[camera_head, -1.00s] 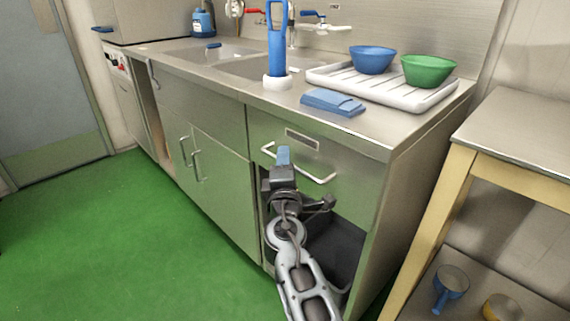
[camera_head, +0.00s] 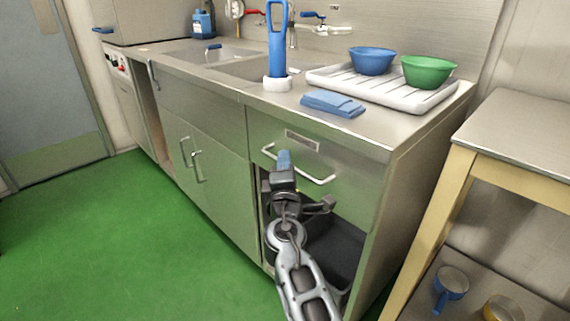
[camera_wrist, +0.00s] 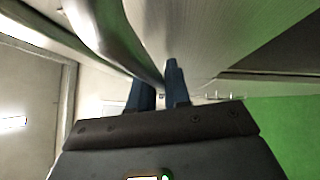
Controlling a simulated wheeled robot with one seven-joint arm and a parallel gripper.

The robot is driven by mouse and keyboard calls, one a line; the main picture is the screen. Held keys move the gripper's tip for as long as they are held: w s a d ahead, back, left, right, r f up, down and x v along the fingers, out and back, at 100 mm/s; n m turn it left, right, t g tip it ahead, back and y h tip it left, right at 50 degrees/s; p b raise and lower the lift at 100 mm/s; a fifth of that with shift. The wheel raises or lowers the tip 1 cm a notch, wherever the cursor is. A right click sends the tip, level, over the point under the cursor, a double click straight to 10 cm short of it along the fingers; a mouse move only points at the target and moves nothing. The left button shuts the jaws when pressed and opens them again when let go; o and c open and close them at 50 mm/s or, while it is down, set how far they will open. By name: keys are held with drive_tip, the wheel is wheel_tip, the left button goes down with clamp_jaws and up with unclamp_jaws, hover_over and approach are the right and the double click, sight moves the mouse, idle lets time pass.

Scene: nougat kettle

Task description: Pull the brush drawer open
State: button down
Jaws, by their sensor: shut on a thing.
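The brush drawer (camera_head: 345,168) is the steel front at the right end of the sink unit, with a label plate above its pale bar handle (camera_head: 318,180). No gap shows around its front, so it looks closed. My gripper (camera_head: 284,158) is at the left-middle part of the handle, its blue fingers shut on the bar. In the wrist view the fingers (camera_wrist: 159,88) stand close together, with the curved metal handle (camera_wrist: 105,35) running in toward them. The exact contact between the fingertips is partly hidden.
Below the drawer is an open dark compartment (camera_head: 335,245). Cupboard doors (camera_head: 210,175) lie to the left. A side table (camera_head: 520,135) stands close on the right. The counter holds a blue cloth (camera_head: 333,103) and a white drainer (camera_head: 400,98) with bowls. Green floor in front is clear.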

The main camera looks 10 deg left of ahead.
drive_tip(key=s+a+b, duration=0.2)
drive_tip(key=s+a, duration=1.4)
drive_tip(key=s, duration=0.5)
drive_tip(key=shift+s+a+f, duration=0.15)
drive_tip(key=shift+s+a, duration=0.1)
drive_tip(key=shift+a, duration=0.1)
drive_tip(key=c, duration=1.2)
unclamp_jaws()
drive_tip(key=s+d, duration=0.1)
drive_tip(key=s, duration=0.6)
drive_tip(key=shift+s+f+p, duration=0.3)
drive_tip(key=shift+f+p, duration=0.05)
drive_tip(key=shift+f, duration=0.1)
drive_tip(key=shift+s, duration=0.1)
